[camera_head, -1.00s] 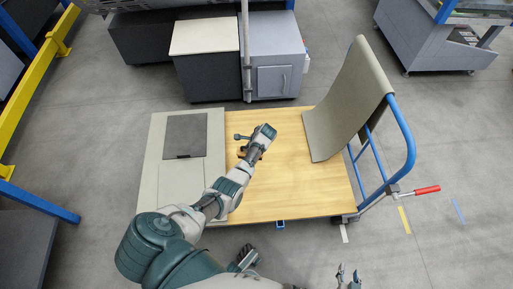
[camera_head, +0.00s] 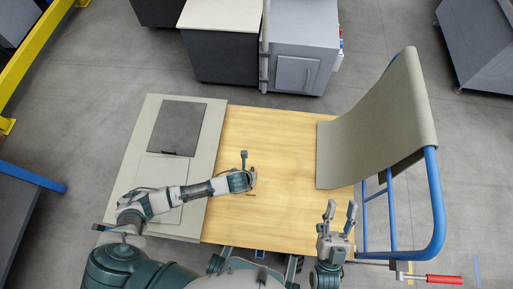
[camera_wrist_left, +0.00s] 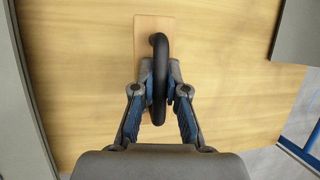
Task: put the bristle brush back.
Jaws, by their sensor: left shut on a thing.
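The bristle brush (camera_wrist_left: 143,30) has a flat light wooden block and a curved black handle, in the left wrist view. My left gripper (camera_wrist_left: 159,78) is shut around that black handle. In the head view my left gripper (camera_head: 249,180) is over the middle-left of the wooden platform (camera_head: 275,130), and the brush is mostly hidden by it. I cannot tell whether the brush touches the platform. The bristles are hidden. My right gripper (camera_head: 341,210) is open and empty near the platform's front right corner, fingers pointing away from me.
A pale grey panel (camera_head: 150,125) with a dark grey square plate (camera_head: 172,128) lies along the platform's left side. A curved grey sheet (camera_head: 385,110) rises at the right by a blue rail (camera_head: 437,200) with a red handle (camera_head: 445,279). Cabinets (camera_head: 300,40) stand behind.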

